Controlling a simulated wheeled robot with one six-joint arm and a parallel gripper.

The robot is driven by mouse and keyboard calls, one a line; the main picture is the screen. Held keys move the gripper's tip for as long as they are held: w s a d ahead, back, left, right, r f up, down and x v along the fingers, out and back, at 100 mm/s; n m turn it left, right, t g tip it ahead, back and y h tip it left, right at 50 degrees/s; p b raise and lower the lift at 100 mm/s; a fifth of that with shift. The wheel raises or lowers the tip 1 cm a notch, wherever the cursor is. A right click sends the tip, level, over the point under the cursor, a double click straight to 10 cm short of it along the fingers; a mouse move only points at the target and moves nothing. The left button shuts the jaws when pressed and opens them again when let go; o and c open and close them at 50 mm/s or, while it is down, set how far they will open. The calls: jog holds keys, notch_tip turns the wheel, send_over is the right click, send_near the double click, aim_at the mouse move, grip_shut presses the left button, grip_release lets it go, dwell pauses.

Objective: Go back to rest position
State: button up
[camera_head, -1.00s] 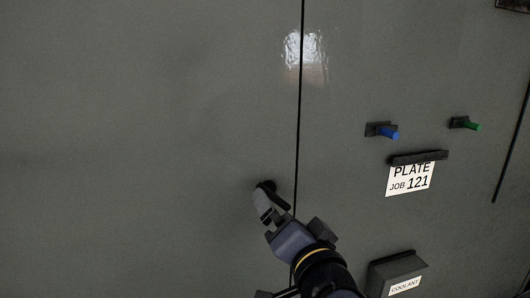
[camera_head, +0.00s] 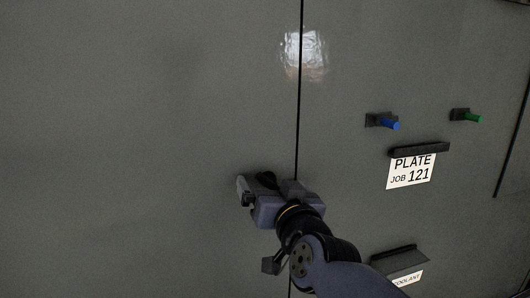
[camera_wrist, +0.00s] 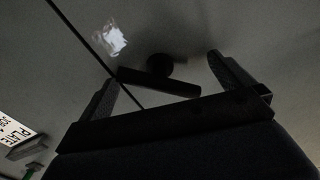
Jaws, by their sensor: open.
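My gripper (camera_head: 250,188) is in front of the grey enclosure panel (camera_head: 150,90), just left of the dark vertical seam. In the wrist view my gripper (camera_wrist: 165,78) shows its two fingers spread apart, with nothing held between them. A dark knob or handle (camera_wrist: 160,66) on the panel shows beyond the fingers. In the head view the dark handle (camera_head: 266,179) is partly hidden behind my gripper. I cannot tell from these views how far the fingers are from it.
To the right are a blue peg (camera_head: 389,124), a green peg (camera_head: 472,118) and a card reading PLATE JOB 121 (camera_head: 411,171) under a dark holder. A box labelled COOLANT (camera_head: 398,262) sits lower right, partly behind my arm. The panel's upper left is bare.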

jog(key=shift+n+p, duration=0.3)
jog(key=shift+n, duration=0.8)
jog(key=p+v, duration=0.1)
jog(key=v, duration=0.3)
jog(key=shift+s+d+r+p, duration=0.1)
jog(key=shift+s+r+p, duration=0.05)
jog(key=shift+s+p, duration=0.15)
jog(key=shift+p+v, duration=0.35)
jog(key=shift+v, duration=0.65)
